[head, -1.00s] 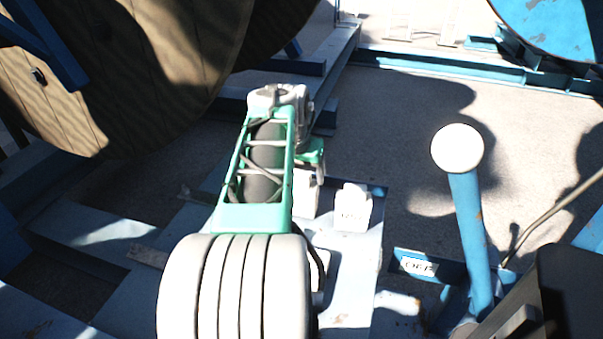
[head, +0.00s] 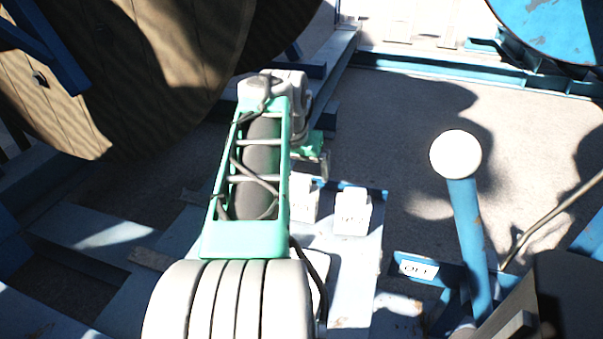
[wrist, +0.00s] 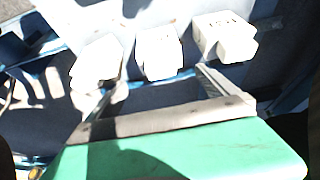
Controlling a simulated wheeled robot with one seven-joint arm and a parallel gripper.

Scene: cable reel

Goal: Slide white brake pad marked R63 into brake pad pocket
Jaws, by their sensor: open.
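Three white brake pads stand in a row in the wrist view: a left one (wrist: 97,60), a middle one (wrist: 158,52) and a right one (wrist: 225,37). The right one has dark marking on top, too small to read, so I cannot tell which is R63. Two pads show in the head view, one with a blurred mark (head: 352,212) and one partly behind my arm (head: 302,197). My gripper (wrist: 162,76) is open and empty, its fingers pointing toward the row. In the head view its tip is mostly hidden behind my arm. I cannot make out the brake pad pocket.
A blue lever with a white ball knob (head: 456,155) rises to the right. A small white label (head: 419,268) sits on the blue frame near it. A large wooden reel (head: 130,70) fills the upper left. Bare ground (head: 390,120) lies beyond the pads.

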